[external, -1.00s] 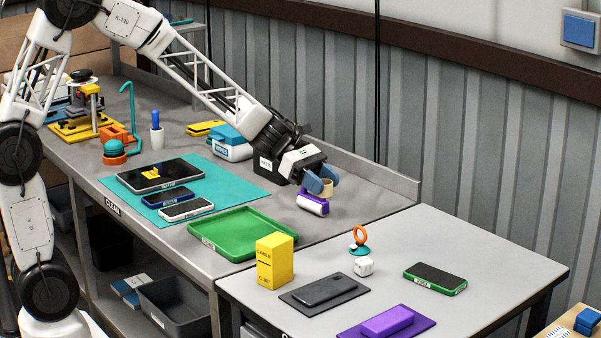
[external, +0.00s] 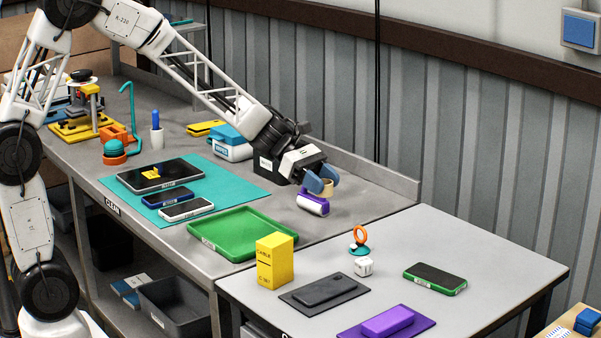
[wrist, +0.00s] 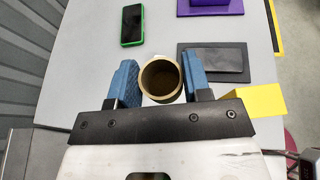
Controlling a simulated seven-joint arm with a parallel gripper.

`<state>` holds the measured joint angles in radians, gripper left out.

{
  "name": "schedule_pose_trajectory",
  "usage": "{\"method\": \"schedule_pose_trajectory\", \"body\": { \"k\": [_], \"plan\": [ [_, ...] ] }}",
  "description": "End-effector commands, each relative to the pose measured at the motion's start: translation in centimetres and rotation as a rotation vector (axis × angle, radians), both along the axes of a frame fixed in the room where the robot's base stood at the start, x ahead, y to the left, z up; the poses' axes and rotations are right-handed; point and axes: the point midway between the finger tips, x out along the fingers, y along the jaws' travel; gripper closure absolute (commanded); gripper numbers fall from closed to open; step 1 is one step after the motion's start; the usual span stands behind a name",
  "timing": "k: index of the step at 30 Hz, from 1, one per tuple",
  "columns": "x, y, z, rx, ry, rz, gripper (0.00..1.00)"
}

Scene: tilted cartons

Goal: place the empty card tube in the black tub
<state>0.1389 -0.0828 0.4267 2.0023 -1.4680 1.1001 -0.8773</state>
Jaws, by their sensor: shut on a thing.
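The tan card tube (wrist: 160,80) is between the two blue fingers of my gripper (wrist: 161,86) in the wrist view, with its round open end facing the camera. In the external view my gripper (external: 322,182) is shut on the tube (external: 327,188), just above and behind a purple and white item on the steel bench. I cannot tell whether the tube touches that item. A black tub (external: 268,167) with a white label stands on the bench to the left of my gripper, partly hidden by my wrist.
The purple and white item (external: 313,203) lies close under my gripper. A green tray (external: 243,257) and a white and blue box (external: 230,145) are to the left. The grey table holds a yellow carton (external: 276,260) and phones. Bare bench lies right of my gripper.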

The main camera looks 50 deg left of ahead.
Motion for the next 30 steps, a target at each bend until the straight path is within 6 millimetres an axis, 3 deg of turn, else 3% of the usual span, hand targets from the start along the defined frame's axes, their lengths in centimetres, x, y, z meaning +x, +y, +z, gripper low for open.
{"method": "schedule_pose_trajectory", "body": {
  "k": [5, 11, 20, 30],
  "plan": [
    [0.7, 0.2, 0.1, -0.001, 0.0, 0.023, 0.77],
    [2.9, 1.0, 0.4, -0.001, -0.001, 0.105, 0.77],
    [8.7, 3.7, 1.1, -0.002, -0.003, 0.332, 0.77],
    [14.9, 8.3, 1.7, -0.001, -0.003, 0.628, 0.77]
  ]
}}
